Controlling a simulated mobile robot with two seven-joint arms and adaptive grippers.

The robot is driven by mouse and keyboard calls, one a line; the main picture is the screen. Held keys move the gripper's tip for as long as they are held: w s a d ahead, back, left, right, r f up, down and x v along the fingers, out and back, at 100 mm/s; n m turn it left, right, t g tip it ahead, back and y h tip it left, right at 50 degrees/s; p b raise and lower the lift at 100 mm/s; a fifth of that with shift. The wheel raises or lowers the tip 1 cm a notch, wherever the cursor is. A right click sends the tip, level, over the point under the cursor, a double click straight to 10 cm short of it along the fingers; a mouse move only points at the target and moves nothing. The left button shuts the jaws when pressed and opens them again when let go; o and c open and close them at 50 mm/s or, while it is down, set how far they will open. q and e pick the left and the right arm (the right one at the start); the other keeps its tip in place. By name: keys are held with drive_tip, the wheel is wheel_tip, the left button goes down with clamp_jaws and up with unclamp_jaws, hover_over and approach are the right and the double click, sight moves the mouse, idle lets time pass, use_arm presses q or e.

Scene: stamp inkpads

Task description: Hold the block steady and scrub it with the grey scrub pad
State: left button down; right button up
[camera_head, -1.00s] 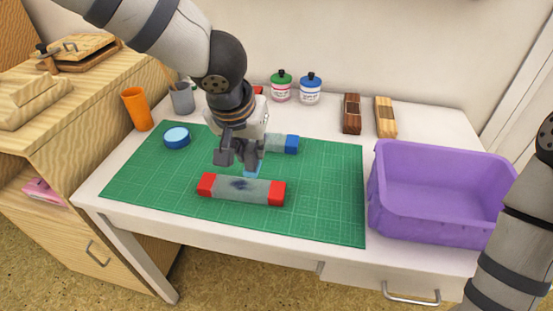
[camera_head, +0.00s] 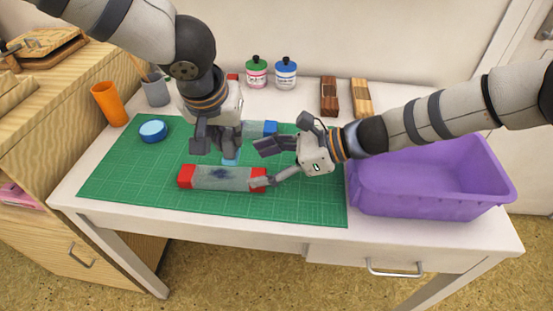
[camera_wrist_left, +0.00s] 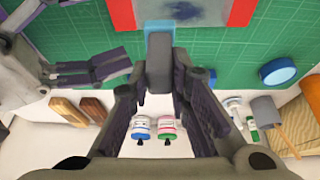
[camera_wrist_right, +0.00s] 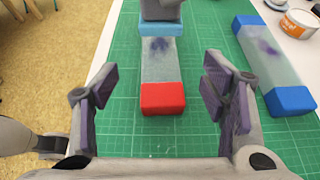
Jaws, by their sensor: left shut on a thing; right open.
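The block (camera_head: 222,178) is a grey bar with red ends and a dark blue stain on top, flat on the green mat (camera_head: 130,180). My left gripper (camera_head: 222,143) is shut on the grey scrub pad, which has a light blue underside (camera_head: 231,158). It hangs just behind or above the block's middle; I cannot tell whether it touches. The left wrist view shows the grey pad (camera_wrist_left: 159,75) between the fingers. My right gripper (camera_head: 265,165) is open at the block's right end. In the right wrist view the red end (camera_wrist_right: 163,98) lies between its spread fingers, apart from them.
A second stained block with blue ends (camera_wrist_right: 290,101) lies behind. A purple bin (camera_head: 430,200) stands at the right. A blue round tin (camera_head: 153,131), an orange cup (camera_head: 109,104) and two ink bottles (camera_head: 256,73) (camera_head: 286,74) stand at the left and back. The front left mat is clear.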

sight(223, 174)
drive_tip(key=x, duration=0.9)
drive_tip(key=shift+c, duration=0.2)
drive_tip(key=c, duration=1.5)
